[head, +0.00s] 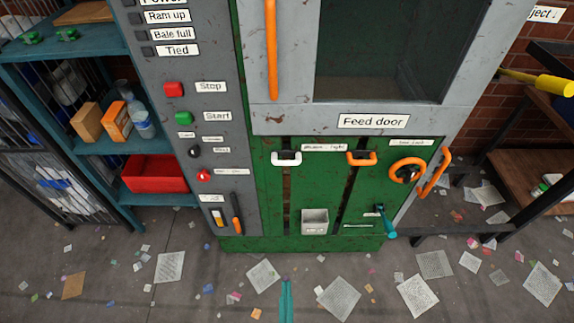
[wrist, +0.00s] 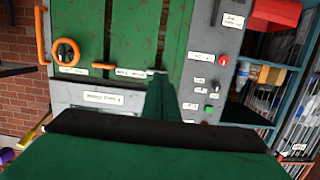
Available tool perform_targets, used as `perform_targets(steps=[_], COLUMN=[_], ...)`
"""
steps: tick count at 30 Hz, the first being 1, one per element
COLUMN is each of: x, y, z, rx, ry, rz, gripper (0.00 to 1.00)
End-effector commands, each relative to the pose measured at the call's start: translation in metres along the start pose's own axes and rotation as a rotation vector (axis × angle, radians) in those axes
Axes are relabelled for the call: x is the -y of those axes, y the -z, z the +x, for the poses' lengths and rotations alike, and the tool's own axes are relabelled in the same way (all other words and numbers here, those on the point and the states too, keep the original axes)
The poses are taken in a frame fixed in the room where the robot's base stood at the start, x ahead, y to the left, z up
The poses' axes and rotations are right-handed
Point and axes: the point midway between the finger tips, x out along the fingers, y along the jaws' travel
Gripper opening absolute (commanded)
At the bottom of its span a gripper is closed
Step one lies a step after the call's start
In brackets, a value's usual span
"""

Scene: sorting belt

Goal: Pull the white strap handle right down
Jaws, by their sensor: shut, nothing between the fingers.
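The white strap handle (head: 286,158) is a small U-shaped loop on the upper left of the green front panel, below the grey feed door frame. In the wrist view, which is turned upside down, a little of the white handle (wrist: 151,72) shows at the tip of my gripper (wrist: 162,82), mostly hidden by the fingers. In the head view, my gripper (head: 286,284) is a narrow teal shape at the bottom edge, pointing up toward the panel and in line with the handle. The fingers are shut and empty. Whether they touch the handle cannot be told.
An orange strap handle (head: 361,158) sits right of the white one, then an orange ring (head: 407,171). A small grey box (head: 315,221) and a teal lever (head: 386,222) are lower on the panel. A grey button column (head: 207,150) stands left. Paper scraps litter the floor.

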Motion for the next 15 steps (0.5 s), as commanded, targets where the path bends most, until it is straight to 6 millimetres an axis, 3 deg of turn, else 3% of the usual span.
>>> perform_targets(steps=[3,8,15], x=[0.0,0.001,0.0], y=[0.015,0.039,0.089], z=[0.042,0.092,0.163], rx=[-0.028,-0.05,-0.086], ry=[0.0,0.001,0.005], rz=[0.003,0.005,0.003], gripper=[0.0,0.0,0.0])
